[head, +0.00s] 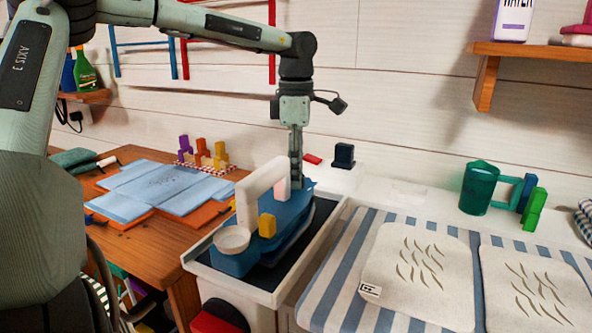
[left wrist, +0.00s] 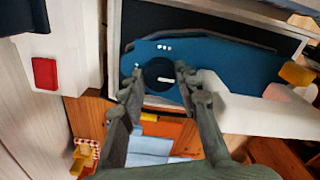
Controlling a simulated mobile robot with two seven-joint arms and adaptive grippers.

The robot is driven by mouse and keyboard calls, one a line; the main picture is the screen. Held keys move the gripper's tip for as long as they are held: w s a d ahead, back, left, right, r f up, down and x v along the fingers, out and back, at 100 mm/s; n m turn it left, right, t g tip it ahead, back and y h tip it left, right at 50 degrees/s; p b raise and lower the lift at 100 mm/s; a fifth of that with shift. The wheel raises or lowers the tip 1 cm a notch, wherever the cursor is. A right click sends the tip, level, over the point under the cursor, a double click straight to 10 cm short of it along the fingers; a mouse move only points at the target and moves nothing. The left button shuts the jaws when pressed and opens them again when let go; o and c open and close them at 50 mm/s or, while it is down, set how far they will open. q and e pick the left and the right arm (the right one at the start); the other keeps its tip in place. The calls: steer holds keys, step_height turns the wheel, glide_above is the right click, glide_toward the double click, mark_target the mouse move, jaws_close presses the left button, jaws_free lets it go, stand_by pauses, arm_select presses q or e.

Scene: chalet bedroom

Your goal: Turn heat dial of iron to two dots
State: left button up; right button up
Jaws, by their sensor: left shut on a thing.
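The blue iron (head: 236,264) with a white handle (head: 247,200) lies on a dark rest with a pale rim (head: 203,277). It also shows in the left wrist view (left wrist: 226,69). My left gripper (head: 296,184) points down at the iron's far end. In the left wrist view its two fingers (left wrist: 160,77) are on either side of the round dark heat dial (left wrist: 157,68), shut on it. The dial's white mark lies right of its middle in that view. My right gripper is not in view.
A striped ironing surface (head: 330,283) with pale cloths (head: 418,262) lies to the right. A green mug (head: 478,189) and blocks stand behind it. A wooden table (head: 139,234) with folded blue cloth (head: 182,207) is left. A black block (head: 344,155) stands behind the iron.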

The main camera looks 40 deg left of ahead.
arm_select(q)
steer(key=o, duration=0.9)
step_height(320, 180, up, 12)
stand_by(0.7)
